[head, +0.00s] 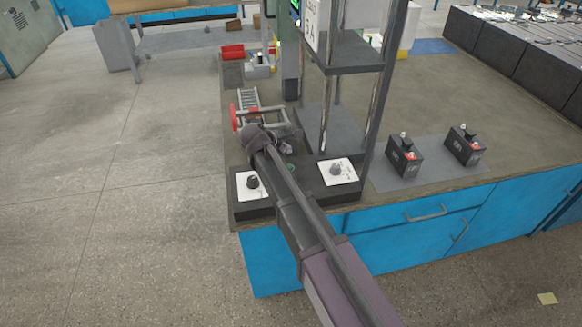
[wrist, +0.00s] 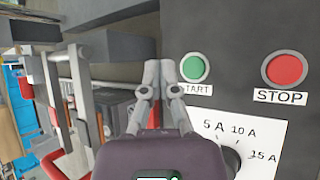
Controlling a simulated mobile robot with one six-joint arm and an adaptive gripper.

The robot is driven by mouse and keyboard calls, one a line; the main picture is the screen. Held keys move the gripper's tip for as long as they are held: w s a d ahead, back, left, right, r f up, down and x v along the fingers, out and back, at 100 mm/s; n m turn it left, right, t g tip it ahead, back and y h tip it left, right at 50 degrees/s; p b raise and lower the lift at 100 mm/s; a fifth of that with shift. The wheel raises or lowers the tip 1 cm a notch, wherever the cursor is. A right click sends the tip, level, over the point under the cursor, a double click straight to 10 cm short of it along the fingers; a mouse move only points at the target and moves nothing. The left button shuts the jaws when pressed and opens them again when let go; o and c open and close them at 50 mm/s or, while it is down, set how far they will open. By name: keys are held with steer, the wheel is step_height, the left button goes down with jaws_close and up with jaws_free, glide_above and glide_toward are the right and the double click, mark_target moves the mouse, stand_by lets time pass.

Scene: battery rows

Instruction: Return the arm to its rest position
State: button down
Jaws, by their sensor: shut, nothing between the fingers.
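My gripper (wrist: 158,72) is shut and empty in the wrist view, its fingertips beside the green START button (wrist: 194,67). I cannot tell whether they touch the panel. In the head view my arm reaches from the bottom over the workbench (head: 430,95), and my gripper (head: 286,149) is partly hidden at its end, above the dark control box (head: 310,188). The box has a white dial plate at each end, with a left knob (head: 253,182) and a right knob (head: 337,171). The red STOP button (wrist: 284,68) and a 5 A to 15 A dial plate (wrist: 262,140) show in the wrist view.
A grey upright frame (head: 383,85) stands behind the box. Two dark batteries, one left (head: 404,158) and one right (head: 465,146), stand on the bench to the right. A red-handled rack (head: 250,108) lies behind my gripper. Open floor (head: 110,200) is at left.

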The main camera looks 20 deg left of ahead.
steer(key=d+m+g+p, duration=0.1)
steer(key=d+m, duration=0.1)
steer(key=d, duration=0.3)
steer(key=d+m, duration=0.1)
steer(key=d, duration=0.3)
steer(key=d+m+g+p, duration=0.1)
steer(key=d+m, duration=0.1)
steer(key=d, duration=0.3)
steer(key=shift+s+d+r+m+g+p, duration=0.25)
steer(key=shift+s+d+m+g+p, duration=0.05)
steer(key=shift+p, duration=0.05)
steer(key=s+d+r+m+g+y+p, duration=0.1)
steer(key=s+d+m, duration=0.4)
steer(key=d, duration=0.5)
steer(key=s+d+r+m+g+y+p, duration=0.1)
steer(key=s+d+m+g+p, duration=0.2)
steer(key=d, duration=0.7)
steer(key=s+d+r+m+g+y+p, duration=0.1)
steer(key=s+d+m+p, duration=0.2)
steer(key=s+d+m, duration=0.5)
steer(key=shift+d+r+m+g+y, duration=0.3)
steer(key=shift+d+r+m+g, duration=0.1)
steer(key=shift+d, duration=0.6)
steer(key=shift+a, duration=0.15)
